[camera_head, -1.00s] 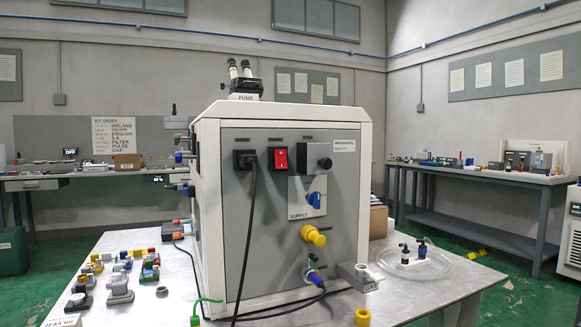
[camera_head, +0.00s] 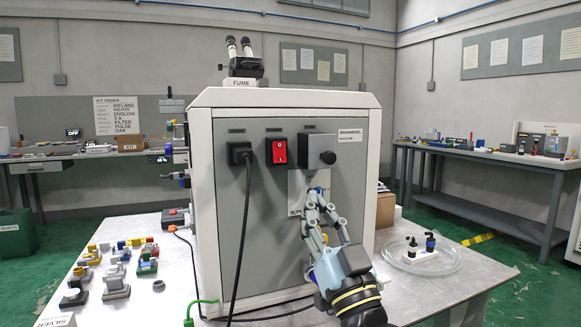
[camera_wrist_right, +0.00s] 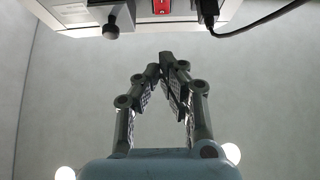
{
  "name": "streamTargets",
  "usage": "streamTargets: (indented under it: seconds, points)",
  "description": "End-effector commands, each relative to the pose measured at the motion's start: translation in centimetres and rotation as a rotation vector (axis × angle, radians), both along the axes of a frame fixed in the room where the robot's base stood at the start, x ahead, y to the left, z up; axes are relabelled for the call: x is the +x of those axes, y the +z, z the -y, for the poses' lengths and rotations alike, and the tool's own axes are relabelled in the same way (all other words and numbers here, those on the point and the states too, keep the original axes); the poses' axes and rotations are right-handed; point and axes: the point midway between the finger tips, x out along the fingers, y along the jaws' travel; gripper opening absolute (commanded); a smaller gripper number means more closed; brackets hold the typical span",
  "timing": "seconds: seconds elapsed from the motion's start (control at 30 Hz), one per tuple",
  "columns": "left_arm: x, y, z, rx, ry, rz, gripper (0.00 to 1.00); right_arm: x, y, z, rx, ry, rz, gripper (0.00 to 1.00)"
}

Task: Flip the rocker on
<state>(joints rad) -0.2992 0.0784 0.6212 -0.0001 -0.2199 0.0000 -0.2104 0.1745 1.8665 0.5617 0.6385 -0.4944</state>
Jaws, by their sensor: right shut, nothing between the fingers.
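The red rocker (camera_head: 277,151) sits in a black frame on the grey front panel of the white machine (camera_head: 290,98), between a black plug and a black knob. It also shows at the top of the right wrist view (camera_wrist_right: 161,7). My right gripper (camera_head: 318,196) is in front of the panel, below and to the right of the rocker and apart from it. Its fingertips (camera_wrist_right: 166,62) are together and empty. The gripper covers most of the SUPPLY plate and the blue switch on it. My left gripper is not in view.
A black plug (camera_head: 240,153) with a hanging cable is left of the rocker. A black knob (camera_head: 327,157) sticks out to its right. Several small coloured parts (camera_head: 115,270) lie on the table at left. A clear round dish (camera_head: 428,256) with two small bottles is at right.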

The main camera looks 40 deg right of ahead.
Motion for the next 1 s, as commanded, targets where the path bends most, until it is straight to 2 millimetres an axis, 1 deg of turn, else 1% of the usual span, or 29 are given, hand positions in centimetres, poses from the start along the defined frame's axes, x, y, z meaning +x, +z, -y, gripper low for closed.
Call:
streamTargets:
  seconds: [0.33, 0.47, 0.57, 0.9, 0.93, 1.0]
  points:
    - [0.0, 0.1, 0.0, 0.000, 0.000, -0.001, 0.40, 0.2, 0.1, 0.0, -0.001, 0.001, -0.002, 0.00]
    - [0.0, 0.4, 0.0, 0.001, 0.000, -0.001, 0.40, 0.9, 0.7, 0.2, -0.002, 0.000, -0.003, 0.00]
    - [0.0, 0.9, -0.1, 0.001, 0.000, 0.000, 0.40, 2.0, 1.7, 0.5, -0.003, 0.000, 0.000, 0.00]
    - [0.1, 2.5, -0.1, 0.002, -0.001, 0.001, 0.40, 7.6, 6.1, 1.8, -0.003, 0.000, -0.001, 0.00]
    - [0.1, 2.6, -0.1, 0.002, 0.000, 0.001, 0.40, 8.1, 6.4, 1.9, -0.002, 0.000, -0.002, 0.00]
    - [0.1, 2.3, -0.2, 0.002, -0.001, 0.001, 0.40, 9.2, 5.8, 2.2, -0.003, 0.000, -0.005, 0.00]
